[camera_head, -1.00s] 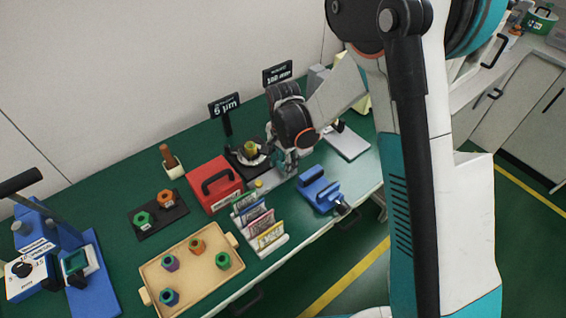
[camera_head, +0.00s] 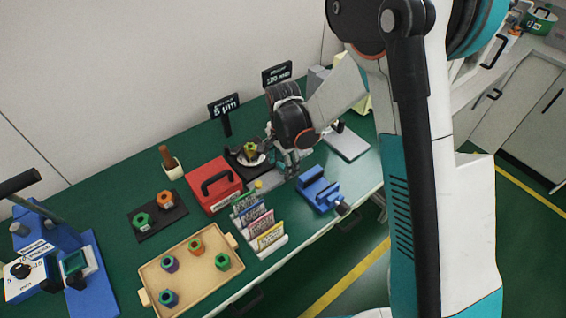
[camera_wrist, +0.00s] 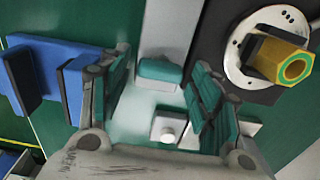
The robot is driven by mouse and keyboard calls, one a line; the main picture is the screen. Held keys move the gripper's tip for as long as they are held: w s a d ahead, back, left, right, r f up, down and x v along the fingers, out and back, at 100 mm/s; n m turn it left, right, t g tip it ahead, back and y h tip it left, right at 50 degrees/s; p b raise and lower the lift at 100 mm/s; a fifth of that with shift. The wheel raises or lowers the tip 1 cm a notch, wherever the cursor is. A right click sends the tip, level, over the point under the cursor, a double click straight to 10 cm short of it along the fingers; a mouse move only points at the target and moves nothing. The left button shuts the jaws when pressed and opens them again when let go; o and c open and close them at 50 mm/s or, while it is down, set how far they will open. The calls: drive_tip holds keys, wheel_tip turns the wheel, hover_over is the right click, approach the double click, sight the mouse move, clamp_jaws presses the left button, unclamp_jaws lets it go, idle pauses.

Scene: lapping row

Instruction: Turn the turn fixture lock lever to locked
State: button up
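The turn fixture (camera_head: 243,157) is a black base with a pale round plate, carrying a yellow-green hex part (camera_head: 250,148). In the wrist view the pale plate (camera_wrist: 236,57) and hex part (camera_wrist: 285,62) are at upper right, beside my right finger. My gripper (camera_wrist: 158,68) is open, fingers apart, pointing down next to the fixture. A teal rounded piece (camera_wrist: 160,74) shows between the fingertips, and a small block with a white knob (camera_wrist: 167,132) is nearer the palm. I cannot tell which of these is the lock lever. No contact is clear. My gripper (camera_head: 291,163) partly hides this spot in the head view.
A blue vise (camera_head: 320,190) stands close to the right of my gripper. A red box (camera_head: 213,186) and a card rack (camera_head: 263,240) are to the left and in front. A tan tray (camera_head: 190,292) holds several hex parts. A sign (camera_head: 223,106) stands behind the fixture.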

sight(283, 165)
wheel_tip(283, 165, up, 12)
idle(0.8)
idle(0.3)
drive_tip(key=s+d+r+n+t, duration=0.3)
drive_tip(key=s+d+r+n, duration=0.2)
drive_tip(key=s+d+r, duration=0.5)
drive_tip(key=s+d+r+n+t, duration=0.3)
drive_tip(key=s+d+n, duration=0.3)
drive_tip(key=s, duration=0.5)
drive_tip(key=shift+t, duration=0.6)
